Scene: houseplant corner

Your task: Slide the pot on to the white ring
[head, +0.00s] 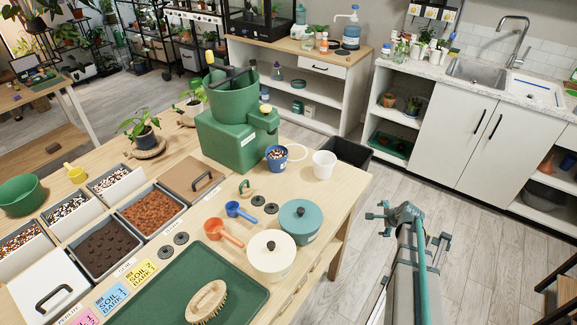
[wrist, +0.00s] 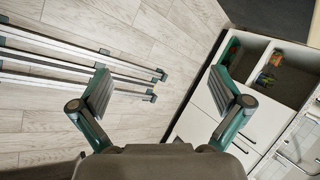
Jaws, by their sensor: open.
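A pale white ring (head: 296,152) lies flat near the far right edge of the wooden table, partly hidden between two small pots. A blue pot (head: 277,160) filled with mixed pebbles stands upright at its left. An empty-looking white pot (head: 324,165) stands at its right. In the head view I cannot tell whether either pot touches the ring. My gripper (wrist: 167,92) is open and empty in the wrist view, its two fingers wide apart over the floor. Neither pot nor the ring shows in the wrist view.
A green machine (head: 237,125) stands left of the pots. A teal lidded jar (head: 299,220) and a cream lidded jar (head: 271,255) stand at the front. A black bin (head: 347,153) is beyond the table edge. White cabinets (head: 455,135) line the right wall.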

